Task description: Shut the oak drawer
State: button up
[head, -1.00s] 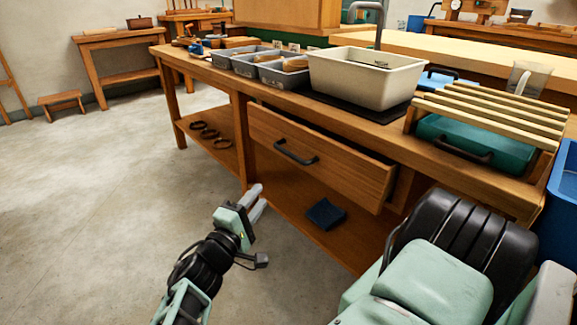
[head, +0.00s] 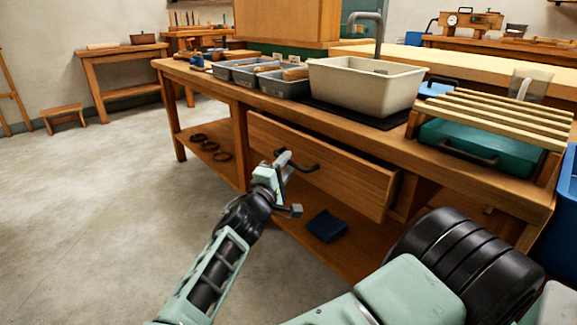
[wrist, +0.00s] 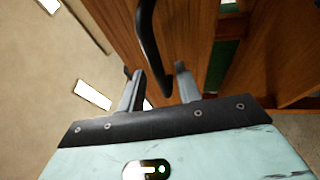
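The oak drawer (head: 345,175) sits under the workbench top and stands partly pulled out, with a dark gap along its upper edge. Its black bar handle (head: 305,163) is on the front panel. My gripper (head: 282,160) is at the left end of the handle, close to the drawer front. In the wrist view the two grey fingers (wrist: 160,88) are spread apart, and the black handle (wrist: 152,45) runs down toward the space between them. Nothing is clearly held. I cannot tell whether a finger touches the handle or the drawer front.
The workbench (head: 290,107) carries grey bins (head: 285,86), a cream basin (head: 365,88) and a slatted rack (head: 505,115) over a green case (head: 470,142). A dark blue cloth (head: 326,226) and dark rings (head: 210,147) lie on the lower shelf.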

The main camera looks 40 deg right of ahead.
jog(key=shift+x, duration=0.95)
